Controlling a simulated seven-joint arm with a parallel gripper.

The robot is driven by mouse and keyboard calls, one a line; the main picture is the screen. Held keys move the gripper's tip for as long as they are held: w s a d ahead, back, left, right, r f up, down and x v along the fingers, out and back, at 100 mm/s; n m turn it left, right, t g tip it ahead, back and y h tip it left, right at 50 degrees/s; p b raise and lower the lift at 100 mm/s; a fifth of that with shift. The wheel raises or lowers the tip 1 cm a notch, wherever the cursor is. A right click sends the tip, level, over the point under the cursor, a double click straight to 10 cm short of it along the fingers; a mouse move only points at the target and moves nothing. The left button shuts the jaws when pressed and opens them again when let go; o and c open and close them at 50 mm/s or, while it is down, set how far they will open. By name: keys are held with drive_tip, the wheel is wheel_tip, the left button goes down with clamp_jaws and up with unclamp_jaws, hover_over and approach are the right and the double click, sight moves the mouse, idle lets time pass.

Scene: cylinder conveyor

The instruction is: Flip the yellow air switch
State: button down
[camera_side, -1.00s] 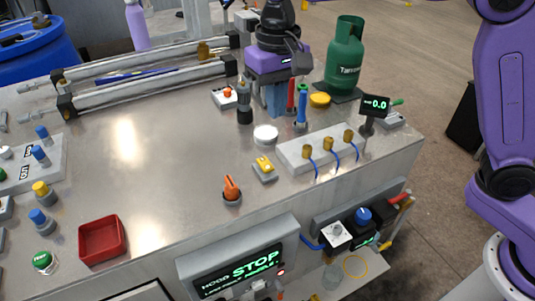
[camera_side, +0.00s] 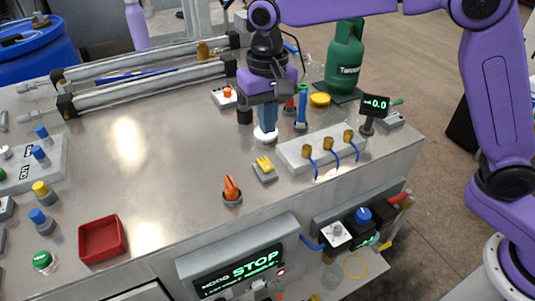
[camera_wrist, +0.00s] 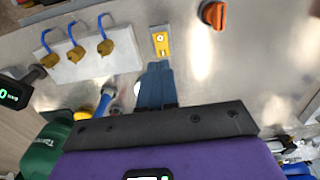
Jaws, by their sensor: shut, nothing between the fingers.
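The yellow air switch (camera_side: 264,168) is a yellow rocker on a small grey base on the metal table, left of the white block with brass fittings. It also shows in the wrist view (camera_wrist: 161,41), just beyond my fingertips. My gripper (camera_side: 267,130) points down with its blue fingers shut and empty. In the side view the fingertips appear over a white round disc (camera_side: 264,138), behind the switch and apart from it. In the wrist view my fingertips (camera_wrist: 158,68) line up with the switch. Their exact height above the table is hard to tell.
An orange knob (camera_side: 231,190) stands left of the switch. The white block with brass fittings (camera_side: 298,160) and blue hoses stands to its right. A blue-and-green cylinder (camera_side: 301,108) and a green gas bottle (camera_side: 344,60) stand behind. The table's left middle is clear.

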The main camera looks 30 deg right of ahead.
sight(268, 166)
wheel_tip(268, 166, down, 10)
drive_tip(key=shift+r, duration=0.2)
idle(0.4)
